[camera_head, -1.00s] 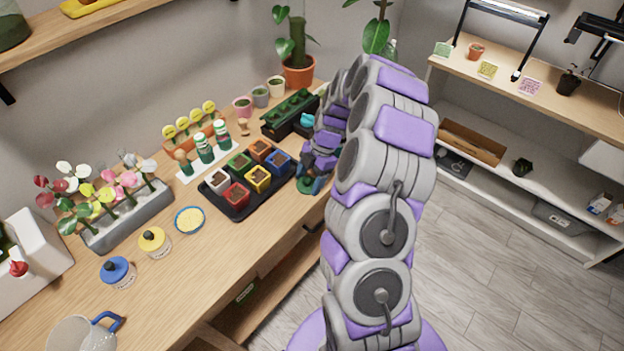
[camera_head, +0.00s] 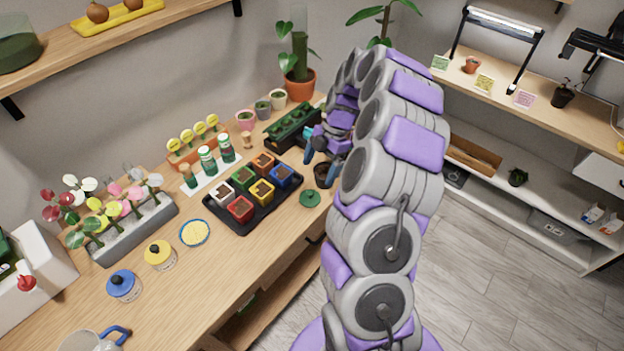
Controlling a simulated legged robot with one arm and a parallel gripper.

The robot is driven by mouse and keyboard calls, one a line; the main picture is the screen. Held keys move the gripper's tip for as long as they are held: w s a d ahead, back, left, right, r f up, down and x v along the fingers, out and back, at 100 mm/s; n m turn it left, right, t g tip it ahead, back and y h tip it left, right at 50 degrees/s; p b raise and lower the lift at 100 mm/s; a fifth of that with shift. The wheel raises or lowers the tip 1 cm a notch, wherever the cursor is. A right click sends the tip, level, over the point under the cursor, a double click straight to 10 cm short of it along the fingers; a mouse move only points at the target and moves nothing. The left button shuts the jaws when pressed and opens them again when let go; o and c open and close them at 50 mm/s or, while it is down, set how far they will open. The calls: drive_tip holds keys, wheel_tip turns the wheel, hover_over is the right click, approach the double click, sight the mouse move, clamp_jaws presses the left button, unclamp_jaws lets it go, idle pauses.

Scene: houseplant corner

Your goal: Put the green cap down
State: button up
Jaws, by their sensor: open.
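The green cap (camera_head: 310,198) is a small round disc with a knob on top. It lies on the wooden bench (camera_head: 282,222) near its front edge, just right of the black tray of coloured pots. My gripper (camera_head: 318,165) is behind and a little right of the cap, apart from it. Its jaws are open, with blue fingertips. A dark round pot or cup (camera_head: 322,173) shows close to the fingers; I cannot tell whether they touch it. My arm hides part of the bench on the right.
The black tray (camera_head: 243,228) holds several coloured pots. A dark green planter box (camera_head: 293,127) stands behind it. Bare bench lies in front of the tray.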

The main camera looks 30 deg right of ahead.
drive_tip(key=shift+d+r, duration=0.7)
drive_tip(key=shift+d, duration=0.25)
drive_tip(key=s+a+r+m+h, duration=0.1)
drive_tip(key=s+a+r+m, duration=0.2)
drive_tip(key=s+a+r, duration=0.45)
drive_tip(key=s+a+r+m+h, duration=0.1)
drive_tip(key=s+a+r+m, duration=0.25)
drive_tip(key=a, duration=0.65)
drive_tip(key=s+a+r+m+g+h, duration=0.1)
drive_tip(key=s+a+m+h, duration=0.1)
drive_tip(key=s+m, duration=1.1)
drive_tip(key=s+a, duration=0.1)
drive_tip(key=s, duration=0.8)
drive_tip(key=shift+h, duration=0.3)
